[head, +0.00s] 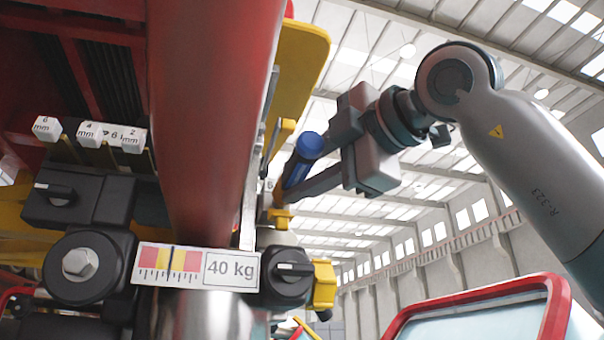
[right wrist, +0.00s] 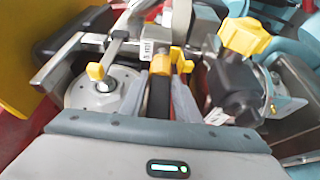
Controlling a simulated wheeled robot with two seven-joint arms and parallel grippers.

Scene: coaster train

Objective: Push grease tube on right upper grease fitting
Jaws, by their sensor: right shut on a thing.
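My right gripper (head: 284,192) reaches in from the right, beside the big red column. It also shows in the right wrist view (right wrist: 162,84), its two grey fingers shut on a dark, narrow piece (right wrist: 160,98) that I take for the grease tube. A yellow part (right wrist: 161,65) sits at the far end of this piece. A blue cylinder (head: 310,145) shows at the fingers in the head view; I cannot tell whether it belongs to the held piece. The right upper grease fitting cannot be made out clearly, nor can contact with it. My left gripper is not in view.
The red column (head: 205,110) fills the middle, with a 40 kg scale plate (head: 197,267) below. A black knob (head: 288,272) sits right of the plate. In the wrist view, a round metal disc (right wrist: 103,88) is left and a yellow knob (right wrist: 243,37) right of the fingers, both close.

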